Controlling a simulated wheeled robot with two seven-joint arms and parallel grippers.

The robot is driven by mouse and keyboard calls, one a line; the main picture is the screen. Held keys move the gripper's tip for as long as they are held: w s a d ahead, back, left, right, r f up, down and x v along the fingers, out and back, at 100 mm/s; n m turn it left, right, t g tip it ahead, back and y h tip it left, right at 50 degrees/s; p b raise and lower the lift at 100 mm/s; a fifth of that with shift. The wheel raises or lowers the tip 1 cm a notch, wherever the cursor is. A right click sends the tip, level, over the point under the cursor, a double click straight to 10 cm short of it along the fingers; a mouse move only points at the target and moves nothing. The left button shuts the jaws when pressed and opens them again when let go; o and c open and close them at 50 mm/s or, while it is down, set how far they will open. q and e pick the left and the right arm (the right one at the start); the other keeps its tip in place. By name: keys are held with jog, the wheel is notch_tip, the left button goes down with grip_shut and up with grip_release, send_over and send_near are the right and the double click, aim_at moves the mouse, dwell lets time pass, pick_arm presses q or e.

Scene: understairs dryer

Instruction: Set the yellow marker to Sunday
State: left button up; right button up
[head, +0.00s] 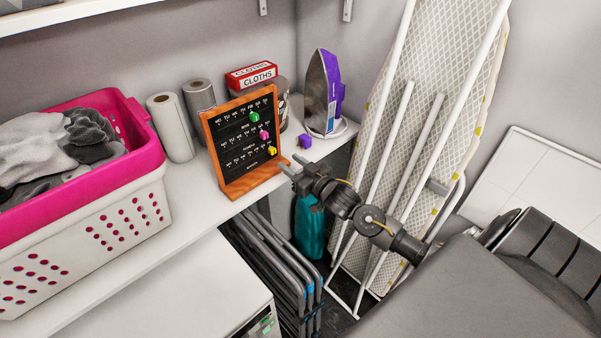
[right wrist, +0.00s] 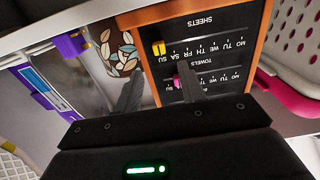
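The wooden-framed black day board (head: 243,139) stands upright on the white shelf, with a row of day letters for each marker. The yellow marker (head: 272,150) is at the right end of the lowest row. In the right wrist view the board (right wrist: 220,45) appears upside down, and the yellow marker (right wrist: 158,47) is by the SU label of the SHEETS row. My right gripper (head: 290,161) is in front of the board's right side. In the wrist view its open fingers (right wrist: 159,70) point at the board, one each side of the yellow marker's line, apparently short of it. My left gripper is out of view.
Pink marker (head: 264,134) and green marker (head: 254,117) sit on the rows above. Paper rolls (head: 172,127) and a laundry basket (head: 90,225) are left. An ironing board (head: 425,130) leans behind my right arm.

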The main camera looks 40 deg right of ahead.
jog(key=shift+s+d+b, duration=0.15)
jog(key=shift+s, duration=0.85)
jog(key=shift+s+d+b, duration=0.15)
jog(key=shift+s, duration=0.85)
